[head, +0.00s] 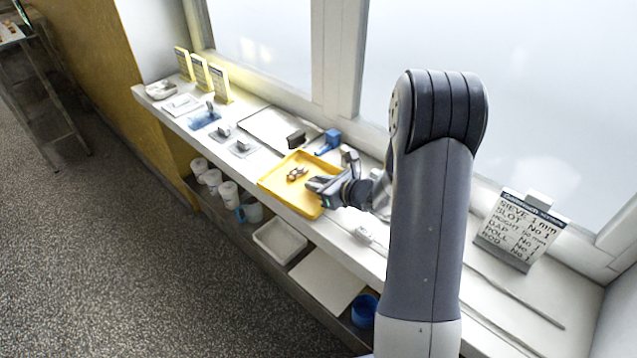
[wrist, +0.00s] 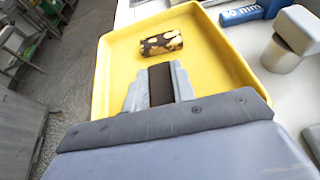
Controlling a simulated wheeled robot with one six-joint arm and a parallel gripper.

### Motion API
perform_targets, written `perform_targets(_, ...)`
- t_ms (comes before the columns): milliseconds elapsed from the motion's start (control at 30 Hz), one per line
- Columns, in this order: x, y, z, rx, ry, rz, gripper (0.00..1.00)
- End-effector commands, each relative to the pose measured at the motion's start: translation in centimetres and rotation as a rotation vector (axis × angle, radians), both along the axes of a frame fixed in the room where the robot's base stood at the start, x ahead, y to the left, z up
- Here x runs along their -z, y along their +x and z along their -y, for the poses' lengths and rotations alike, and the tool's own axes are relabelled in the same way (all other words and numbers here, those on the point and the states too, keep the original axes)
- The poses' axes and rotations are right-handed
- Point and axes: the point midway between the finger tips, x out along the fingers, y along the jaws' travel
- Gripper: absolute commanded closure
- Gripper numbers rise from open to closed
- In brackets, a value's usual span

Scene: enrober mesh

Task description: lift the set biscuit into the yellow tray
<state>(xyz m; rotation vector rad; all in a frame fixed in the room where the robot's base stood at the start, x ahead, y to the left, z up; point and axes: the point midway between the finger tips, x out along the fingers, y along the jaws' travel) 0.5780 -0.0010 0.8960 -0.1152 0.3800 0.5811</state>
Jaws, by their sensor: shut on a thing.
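The yellow tray (head: 268,184) lies on the white sill, and it fills much of the wrist view (wrist: 221,70). One biscuit, patchy dark brown and cream (wrist: 161,42), lies on the tray floor beyond my fingers; it also shows small in the head view (head: 297,173). My gripper (head: 316,184) is over the tray's right part. In the wrist view my gripper (wrist: 160,82) is shut on a dark brown biscuit (wrist: 160,85), of which only a narrow strip shows between the grey fingers. I cannot tell whether it touches the tray floor.
A blue tool (head: 329,142) and a dark block (head: 296,139) stand behind the tray. A pale flat tray (head: 262,121) lies to the left. A sign (head: 521,230) stands far right. White cups (head: 212,179) and a white bin (head: 278,240) are on the lower shelf.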

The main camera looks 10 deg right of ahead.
Motion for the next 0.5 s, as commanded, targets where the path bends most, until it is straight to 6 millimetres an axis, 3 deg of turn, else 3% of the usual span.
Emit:
perform_targets(433, 0.92, 0.0, 0.0, 0.0, 0.0, 0.0, 0.88)
perform_targets(467, 0.79, 0.0, 0.0, 0.0, 0.0, 0.0, 0.73)
perform_targets(500, 0.78, -0.01, 0.0, 0.0, 0.0, 0.0, 0.7)
